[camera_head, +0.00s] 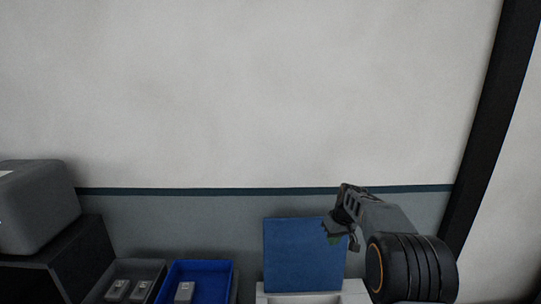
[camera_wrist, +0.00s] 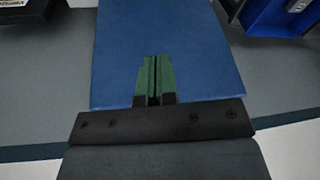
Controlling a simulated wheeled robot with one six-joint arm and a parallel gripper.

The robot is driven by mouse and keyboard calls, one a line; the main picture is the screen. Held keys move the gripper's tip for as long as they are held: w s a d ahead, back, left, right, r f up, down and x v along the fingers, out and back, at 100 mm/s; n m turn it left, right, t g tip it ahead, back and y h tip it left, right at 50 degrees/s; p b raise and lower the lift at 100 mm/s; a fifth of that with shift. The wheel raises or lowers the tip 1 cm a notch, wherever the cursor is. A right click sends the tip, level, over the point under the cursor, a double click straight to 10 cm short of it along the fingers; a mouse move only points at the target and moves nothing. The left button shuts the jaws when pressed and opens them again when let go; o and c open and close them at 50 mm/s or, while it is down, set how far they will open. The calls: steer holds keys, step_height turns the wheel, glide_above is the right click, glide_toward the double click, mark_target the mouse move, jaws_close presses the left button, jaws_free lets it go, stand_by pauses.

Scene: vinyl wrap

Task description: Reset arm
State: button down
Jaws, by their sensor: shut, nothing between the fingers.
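My gripper (camera_head: 335,232) is at the lower right in the head view, in front of the right edge of a flat blue panel (camera_head: 295,255). In the wrist view my gripper (camera_wrist: 155,60) shows two green fingers side by side, shut with nothing between them. The blue panel (camera_wrist: 190,35) fills the middle of that view behind the fingers. I cannot tell how far the fingers are from the panel.
A blue bin (camera_head: 225,272) with a grey metal part (camera_head: 184,291) and a grey bin (camera_head: 125,266) with similar parts stand left of the panel. A grey box (camera_head: 40,215) sits on a black stand (camera_head: 60,262) at far left. A dark post (camera_head: 490,110) is at right.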

steer(key=s+a+r+m+t+h+b, duration=0.1)
steer(key=s+a, duration=0.1)
steer(key=s, duration=1.3)
steer(key=s+a+r+m+t+b, duration=0.2)
steer(key=s, duration=1.3)
steer(key=shift+s+m+h, duration=0.3)
steer(key=shift+s+h, duration=0.05)
steer(key=shift+h, duration=0.05)
